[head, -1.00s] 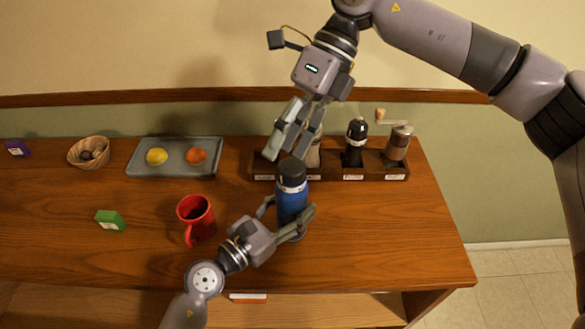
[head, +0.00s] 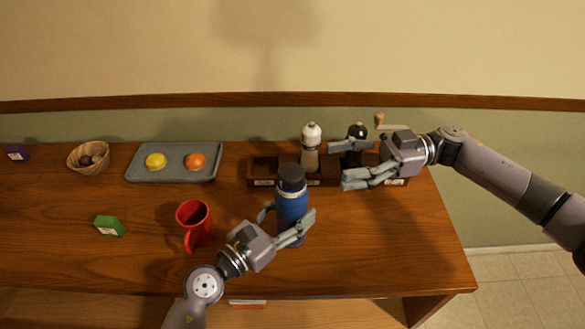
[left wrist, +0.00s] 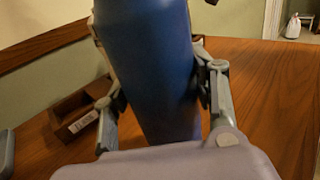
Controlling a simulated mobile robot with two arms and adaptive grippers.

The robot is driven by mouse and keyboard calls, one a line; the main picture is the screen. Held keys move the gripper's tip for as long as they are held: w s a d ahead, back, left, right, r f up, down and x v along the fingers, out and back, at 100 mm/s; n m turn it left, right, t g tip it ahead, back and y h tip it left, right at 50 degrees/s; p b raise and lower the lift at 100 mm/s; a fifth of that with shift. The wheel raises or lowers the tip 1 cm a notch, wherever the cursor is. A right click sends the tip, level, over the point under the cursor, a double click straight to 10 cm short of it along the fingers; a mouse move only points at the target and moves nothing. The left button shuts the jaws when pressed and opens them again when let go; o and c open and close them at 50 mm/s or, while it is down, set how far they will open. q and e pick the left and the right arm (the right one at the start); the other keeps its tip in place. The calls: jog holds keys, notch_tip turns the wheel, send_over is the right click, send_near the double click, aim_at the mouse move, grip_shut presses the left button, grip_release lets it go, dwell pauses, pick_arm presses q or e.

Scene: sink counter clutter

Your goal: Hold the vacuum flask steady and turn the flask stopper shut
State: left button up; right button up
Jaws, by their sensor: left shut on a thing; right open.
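The blue vacuum flask (head: 292,212) stands upright on the wooden counter. Its black stopper (head: 291,178) sits on top of the neck. My left gripper (head: 287,218) is shut on the flask body, one finger on each side. In the left wrist view the flask (left wrist: 155,70) fills the space between the fingers, and its top is cut off. My right gripper (head: 341,165) is open and empty. It is to the right of the stopper, apart from it, with its fingers pointing left.
A dark rack (head: 262,171) holding a white mill (head: 311,148) and a black mill (head: 355,143) stands behind the flask, partly hidden by my right gripper. A red mug (head: 194,222) is left of the flask. A grey tray (head: 175,172) holds a lemon and an orange.

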aim_at(292, 170)
jog(key=x, duration=1)
jog(key=shift+a, duration=0.1)
jog(key=shift+c, duration=0.6)
jog(key=c, duration=1.1)
